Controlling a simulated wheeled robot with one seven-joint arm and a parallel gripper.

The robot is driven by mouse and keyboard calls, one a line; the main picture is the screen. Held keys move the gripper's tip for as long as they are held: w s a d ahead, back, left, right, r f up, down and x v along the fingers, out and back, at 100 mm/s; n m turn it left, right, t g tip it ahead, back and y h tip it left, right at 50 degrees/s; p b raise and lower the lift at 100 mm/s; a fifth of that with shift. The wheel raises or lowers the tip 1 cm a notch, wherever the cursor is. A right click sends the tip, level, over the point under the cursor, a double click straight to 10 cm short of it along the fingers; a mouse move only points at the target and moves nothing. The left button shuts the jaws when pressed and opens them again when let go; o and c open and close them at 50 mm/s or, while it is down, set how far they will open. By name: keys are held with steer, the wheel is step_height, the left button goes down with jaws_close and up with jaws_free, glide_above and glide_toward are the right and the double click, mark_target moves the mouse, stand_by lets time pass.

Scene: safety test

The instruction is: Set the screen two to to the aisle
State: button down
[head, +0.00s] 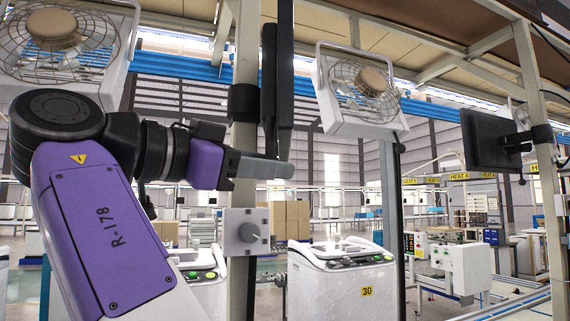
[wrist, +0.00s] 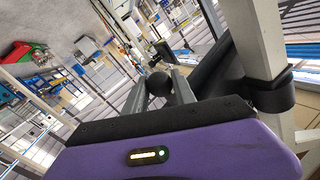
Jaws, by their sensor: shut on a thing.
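A black screen (head: 277,85) hangs nearly edge-on to me on the near post, by a black bracket (head: 243,103). In the wrist view, the dark panel and arm (wrist: 215,66) and the bracket (wrist: 272,95) are at the right. My gripper (head: 285,169) is at the screen's lower end. In the wrist view, the fingers (wrist: 160,88) are shut on a black ball knob (wrist: 158,82). The knob is hidden in the head view. A second black screen (head: 488,139) is on a post at the right. No number shows on either screen.
Caged fans (head: 362,88) hang at the top. A white machine marked 30 (head: 340,270) stands beyond. A conveyor line with equipment (head: 460,262) is at the right.

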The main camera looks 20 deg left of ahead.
steer(key=shift+s+a, duration=0.1)
steer(key=shift+a, duration=0.05)
stand_by(0.3)
steer(key=c, duration=1)
jaws_free()
steer(key=shift+c, duration=0.2)
